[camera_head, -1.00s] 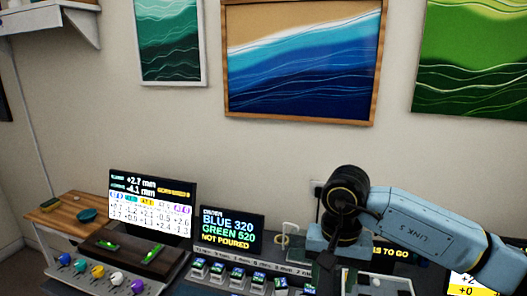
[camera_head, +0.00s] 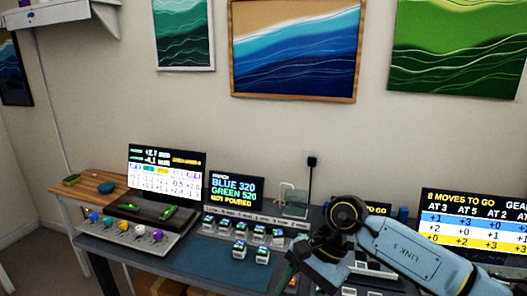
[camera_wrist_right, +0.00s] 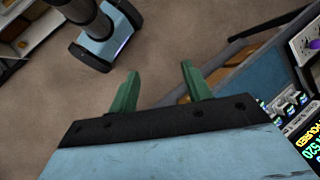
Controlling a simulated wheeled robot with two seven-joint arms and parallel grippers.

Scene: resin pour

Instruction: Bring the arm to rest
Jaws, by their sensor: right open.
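My right arm (camera_head: 410,253) comes in from the right in the head view, its wrist bent down at the front of the bench. The right gripper's green fingers show in the right wrist view (camera_wrist_right: 160,88), spread apart with nothing between them. Below them is brown floor, with the bench edge to the right. In the head view the fingertips are mostly hidden behind the wrist and the lower edge. My left gripper is not in view.
The bench has a blue mat (camera_head: 205,262), several small labelled cups (camera_head: 240,250), a panel with coloured knobs (camera_head: 125,232) and a dark board with green pieces (camera_head: 150,212). Screens stand behind, including a right one (camera_head: 465,220). A wooden side table (camera_head: 95,186) stands left.

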